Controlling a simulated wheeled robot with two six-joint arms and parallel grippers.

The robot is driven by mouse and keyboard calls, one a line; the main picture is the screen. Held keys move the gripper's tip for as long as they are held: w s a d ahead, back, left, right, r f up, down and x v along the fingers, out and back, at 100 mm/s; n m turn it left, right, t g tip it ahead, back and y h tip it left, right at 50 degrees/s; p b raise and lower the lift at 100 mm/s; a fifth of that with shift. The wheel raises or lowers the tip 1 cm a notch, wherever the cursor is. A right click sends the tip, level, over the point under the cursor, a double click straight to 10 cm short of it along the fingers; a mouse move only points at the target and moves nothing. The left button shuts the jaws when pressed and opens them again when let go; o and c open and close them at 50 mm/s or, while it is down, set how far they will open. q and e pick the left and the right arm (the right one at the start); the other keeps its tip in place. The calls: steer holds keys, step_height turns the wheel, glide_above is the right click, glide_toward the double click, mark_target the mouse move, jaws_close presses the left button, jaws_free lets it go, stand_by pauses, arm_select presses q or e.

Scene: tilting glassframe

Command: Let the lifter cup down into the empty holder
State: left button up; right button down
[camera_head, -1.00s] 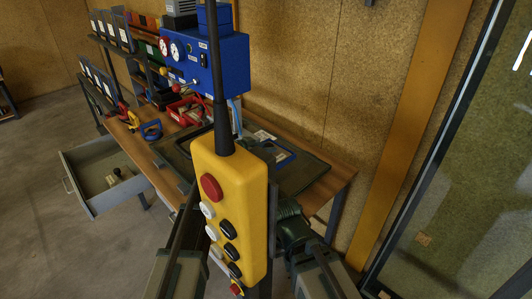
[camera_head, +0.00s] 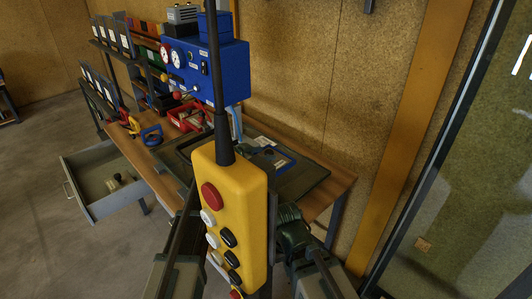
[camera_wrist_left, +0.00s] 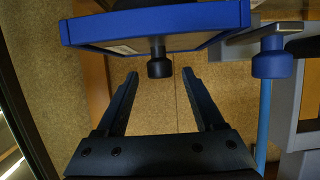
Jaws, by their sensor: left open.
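My left gripper (camera_wrist_left: 160,73) is open in the left wrist view, with nothing between its two dark fingers. A black round cup-like piece (camera_wrist_left: 159,62) hangs under a blue-rimmed panel (camera_wrist_left: 215,18) just beyond the fingertips, apart from them. A blue cup-shaped piece (camera_wrist_left: 272,62) sits at a grey bracket (camera_wrist_left: 250,36) to the right. I cannot tell for certain which of these is the lifter cup or the empty holder. In the head view the yellow pendant hides my left gripper's fingers. My right arm ends in a dark part (camera_head: 292,218) right of the pendant; its fingers are unclear.
The yellow button pendant (camera_head: 230,205) hangs on a black cable close in front. The wooden bench (camera_head: 330,182) carries a dark mat (camera_head: 300,185), a blue gauge box (camera_head: 222,72) and red bins (camera_head: 186,118). A drawer (camera_head: 95,200) stands open at left. A glass panel (camera_head: 470,170) stands at right.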

arm_select(q)
steer(key=p+v, duration=0.3)
steer(key=v, duration=0.7)
steer(key=shift+s+a, duration=0.15)
steer(key=shift+r+p, duration=0.1)
steer(key=shift+p, duration=0.2)
